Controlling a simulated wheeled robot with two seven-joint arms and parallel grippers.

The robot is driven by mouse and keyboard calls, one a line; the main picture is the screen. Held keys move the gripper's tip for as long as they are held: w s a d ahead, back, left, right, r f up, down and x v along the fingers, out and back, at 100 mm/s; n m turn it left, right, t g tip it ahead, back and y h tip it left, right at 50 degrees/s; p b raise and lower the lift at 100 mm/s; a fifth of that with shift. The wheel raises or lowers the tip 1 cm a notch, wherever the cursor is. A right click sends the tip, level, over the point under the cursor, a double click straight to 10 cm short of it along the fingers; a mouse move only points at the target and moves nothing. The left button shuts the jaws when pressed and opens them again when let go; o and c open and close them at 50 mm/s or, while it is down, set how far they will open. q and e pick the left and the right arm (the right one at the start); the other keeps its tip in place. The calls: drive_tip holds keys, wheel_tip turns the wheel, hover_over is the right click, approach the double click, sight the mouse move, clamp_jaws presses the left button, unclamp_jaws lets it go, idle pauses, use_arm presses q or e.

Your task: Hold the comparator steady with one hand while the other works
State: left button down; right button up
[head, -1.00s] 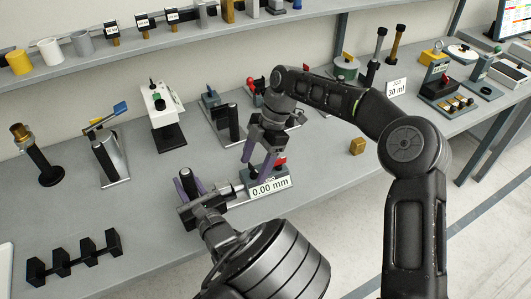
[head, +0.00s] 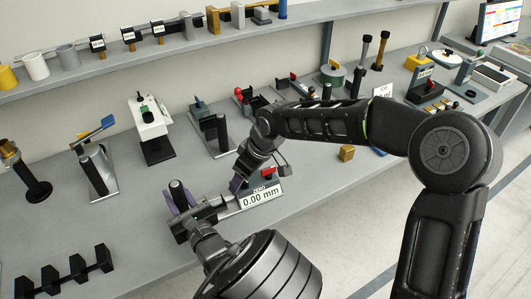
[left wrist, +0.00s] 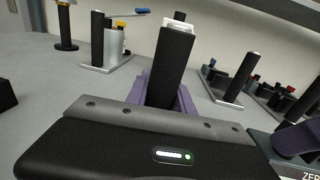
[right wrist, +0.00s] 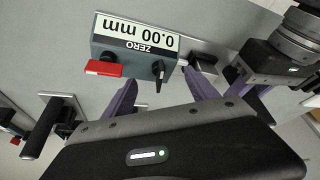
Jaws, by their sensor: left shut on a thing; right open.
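The comparator has a grey-blue body with a white 0.00 mm display (head: 261,196), a ZERO label, a red part (right wrist: 103,69) and a small black lever (right wrist: 158,72). A black post (head: 180,194) stands at its left end; it also shows in the left wrist view (left wrist: 172,65). My left gripper (head: 179,207) is shut on this post, with a purple finger on each side. My right gripper (head: 238,184) is open beside the comparator body.
Other bench instruments stand behind: a white box on a stand (head: 152,125), a stand with a blue lever (head: 95,165) and a black upright (head: 221,132). A black rack (head: 65,277) lies front left. A small brass block (head: 347,153) sits to the right. Bare bench lies in front of the comparator.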

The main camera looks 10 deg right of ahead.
drive_tip(key=shift+a+m+t, duration=0.1)
drive_tip(key=shift+m+t, duration=0.2)
drive_tip(key=shift+m, duration=0.7)
drive_tip(key=s+d+r+n, duration=0.2)
drive_tip(key=r+n, duration=0.2)
drive_tip(key=r, duration=0.1)
drive_tip(key=s+d+r+n+h, duration=0.1)
drive_tip(key=d+r+n, duration=0.2)
drive_tip(key=r, duration=0.2)
drive_tip(key=shift+s+r+n, duration=0.3)
drive_tip(key=shift+s+n, duration=0.1)
idle(0.8)
use_arm(q)
drive_tip(key=c, duration=1)
unclamp_jaws()
